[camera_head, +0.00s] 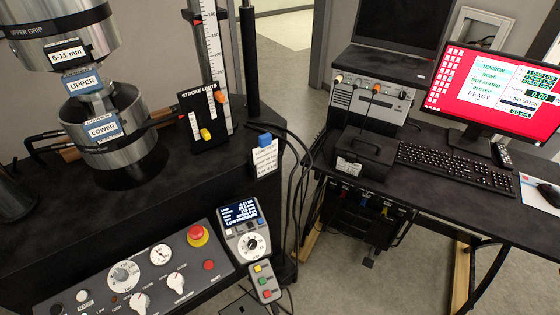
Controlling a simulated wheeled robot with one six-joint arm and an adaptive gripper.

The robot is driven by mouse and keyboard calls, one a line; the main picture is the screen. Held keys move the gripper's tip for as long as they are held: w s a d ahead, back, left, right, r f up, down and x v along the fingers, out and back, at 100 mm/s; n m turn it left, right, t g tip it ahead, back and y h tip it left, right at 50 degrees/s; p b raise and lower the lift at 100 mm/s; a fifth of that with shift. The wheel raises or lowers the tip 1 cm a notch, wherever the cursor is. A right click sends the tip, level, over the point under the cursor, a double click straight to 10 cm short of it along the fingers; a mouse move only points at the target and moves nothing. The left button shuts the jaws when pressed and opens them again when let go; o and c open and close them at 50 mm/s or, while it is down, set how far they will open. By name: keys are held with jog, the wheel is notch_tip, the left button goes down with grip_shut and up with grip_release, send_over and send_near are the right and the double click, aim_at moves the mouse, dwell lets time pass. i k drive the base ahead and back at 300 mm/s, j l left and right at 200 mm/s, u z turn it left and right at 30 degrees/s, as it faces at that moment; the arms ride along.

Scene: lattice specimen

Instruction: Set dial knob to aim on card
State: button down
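A grey control panel (150,272) at the bottom left carries a round white dial (124,275) with a knob in its middle. Two smaller knobs, a left one (140,302) and a right one (176,282), sit below and to the right of it. A handheld unit (246,230) right of the panel has a blue display and its own round dial knob (252,243). A small white card (265,165) with print too small to read stands below a blue block (265,140). I cannot tell which knob or card the task names. My gripper is not in view.
A red emergency button (197,234) and a button pendant (264,283) are near the knobs. Steel grips (118,145) stand at the left, beside a stroke limits plate (203,115). Cables hang between the machine and the right desk, which holds a monitor (495,90) and keyboard (455,168).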

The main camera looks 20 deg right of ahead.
aim_at(252, 244)
jog(key=u, duration=1.1)
jog(key=k+l+u, duration=0.1)
jog(key=k+u, duration=0.35)
jog(key=k, duration=0.15)
